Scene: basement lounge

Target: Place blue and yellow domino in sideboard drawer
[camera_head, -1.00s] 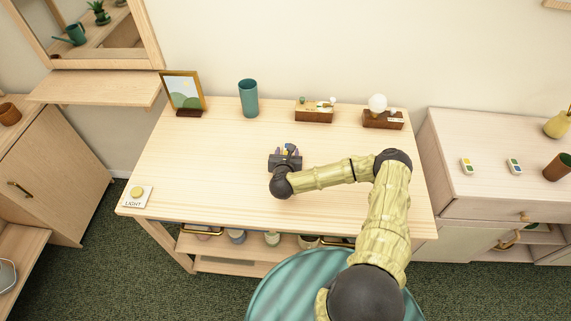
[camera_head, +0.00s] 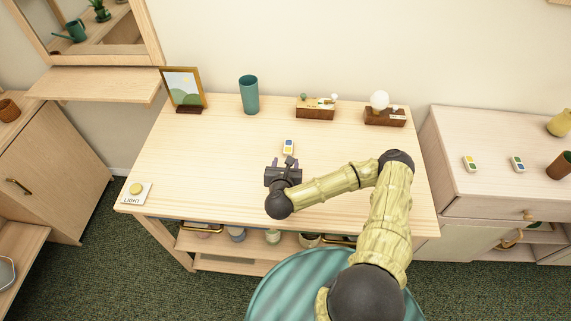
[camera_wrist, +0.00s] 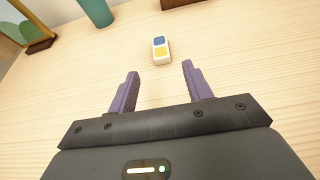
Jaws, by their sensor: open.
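A white domino with a blue and a yellow half (camera_head: 289,147) lies flat on the wooden table (camera_head: 190,170). In the wrist view the domino (camera_wrist: 161,49) is ahead of the fingertips, blue half farther away. My gripper (camera_head: 288,163) is open and empty, on the near side of the domino; its two purple fingers are apart in the wrist view (camera_wrist: 160,70). The sideboard (camera_head: 462,200) stands at the right with its drawer (camera_head: 490,212) shut, a small knob on its front.
Two other dominoes, one yellow and green (camera_head: 470,163) and one blue and green (camera_head: 518,164), lie on the sideboard top near a brown cup (camera_head: 559,166). A teal cup (camera_head: 249,95), picture frame (camera_head: 184,89) and two wooden blocks (camera_head: 316,108) line the table's back.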

